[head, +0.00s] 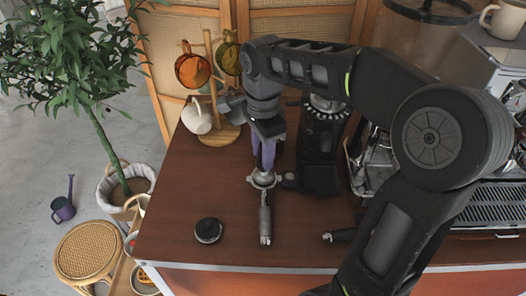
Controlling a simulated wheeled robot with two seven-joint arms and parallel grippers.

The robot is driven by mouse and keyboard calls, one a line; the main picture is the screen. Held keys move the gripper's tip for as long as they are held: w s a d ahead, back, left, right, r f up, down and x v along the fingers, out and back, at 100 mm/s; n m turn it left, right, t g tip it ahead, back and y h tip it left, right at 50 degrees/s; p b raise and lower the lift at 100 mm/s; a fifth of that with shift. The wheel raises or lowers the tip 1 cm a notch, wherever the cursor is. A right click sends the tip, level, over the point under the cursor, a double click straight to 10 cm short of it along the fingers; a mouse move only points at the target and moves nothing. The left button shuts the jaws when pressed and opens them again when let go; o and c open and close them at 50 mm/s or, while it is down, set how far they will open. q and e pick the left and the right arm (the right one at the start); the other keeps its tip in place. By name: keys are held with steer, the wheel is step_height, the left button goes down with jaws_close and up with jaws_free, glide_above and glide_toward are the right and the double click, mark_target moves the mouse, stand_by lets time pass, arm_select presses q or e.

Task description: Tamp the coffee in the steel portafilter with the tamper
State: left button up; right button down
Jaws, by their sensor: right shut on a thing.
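The steel portafilter (265,217) lies on the brown counter, its round basket end toward the back and its metal handle pointing to the front. My right gripper (264,163), with purple fingers, points down directly over the basket end. It is shut on the tamper, which is mostly hidden by the fingers. I cannot tell whether the tamper touches the coffee, and the coffee itself is hidden. My left gripper is not in view.
A black grinder (320,150) stands just right of the portafilter. A round black piece (208,230) sits to the left. A wooden mug stand (219,136) is behind. The espresso machine (490,205) is at right, partly behind my arm.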

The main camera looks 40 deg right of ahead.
steer(key=shift+f+b, duration=0.6)
steer(key=shift+f, duration=0.25)
stand_by(2.4)
steer(key=shift+r, duration=0.15)
steer(key=shift+r+p, duration=1.2)
steer(key=shift+r, duration=0.2)
step_height(320, 180, up, 5)
steer(key=p, duration=0.4)
stand_by(1.0)
